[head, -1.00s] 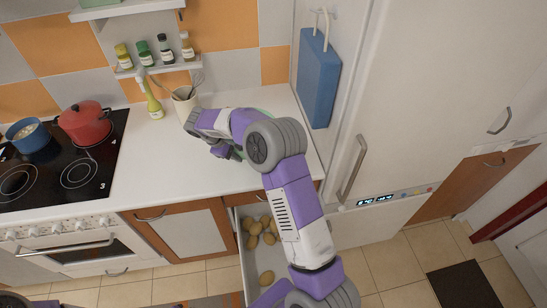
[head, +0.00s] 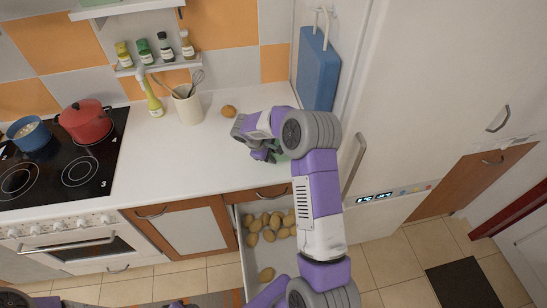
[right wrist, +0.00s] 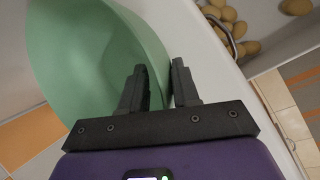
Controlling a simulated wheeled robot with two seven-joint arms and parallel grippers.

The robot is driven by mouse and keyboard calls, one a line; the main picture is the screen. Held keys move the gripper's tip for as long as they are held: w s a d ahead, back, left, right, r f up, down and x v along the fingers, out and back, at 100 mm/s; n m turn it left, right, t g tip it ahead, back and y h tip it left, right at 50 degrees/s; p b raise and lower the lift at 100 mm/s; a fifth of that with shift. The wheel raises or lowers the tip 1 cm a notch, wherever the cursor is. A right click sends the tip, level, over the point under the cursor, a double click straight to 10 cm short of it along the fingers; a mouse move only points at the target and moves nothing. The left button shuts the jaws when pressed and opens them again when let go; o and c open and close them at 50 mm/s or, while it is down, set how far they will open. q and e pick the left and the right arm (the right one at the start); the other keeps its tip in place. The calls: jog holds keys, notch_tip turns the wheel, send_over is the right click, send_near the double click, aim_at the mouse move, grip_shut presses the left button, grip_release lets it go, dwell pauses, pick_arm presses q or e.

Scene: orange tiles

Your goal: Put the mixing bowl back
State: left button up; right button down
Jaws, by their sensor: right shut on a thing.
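The green mixing bowl (right wrist: 85,55) fills the left of the right wrist view. My right gripper (right wrist: 159,82) is shut on its rim, one finger on each side of the wall. In the head view my right gripper (head: 262,152) is over the right part of the counter, near the fridge side. There the bowl is mostly hidden behind the gripper and forearm, with only a green sliver (head: 283,157) showing. I cannot tell whether the bowl touches the counter. My left gripper is not in view.
An open drawer (head: 238,222) with several potatoes is below the counter. A single brown potato-like item (head: 228,112) lies on the counter beside the utensil holder (head: 188,108). The fridge (head: 400,90) stands to the right. The counter's middle (head: 170,160) is clear.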

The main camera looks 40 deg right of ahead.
jog(key=shift+d+f, duration=0.15)
jog(key=shift+f, duration=0.75)
jog(key=shift+s, duration=0.1)
jog(key=c, duration=0.8)
grip_release()
jog(key=shift+f, duration=0.15)
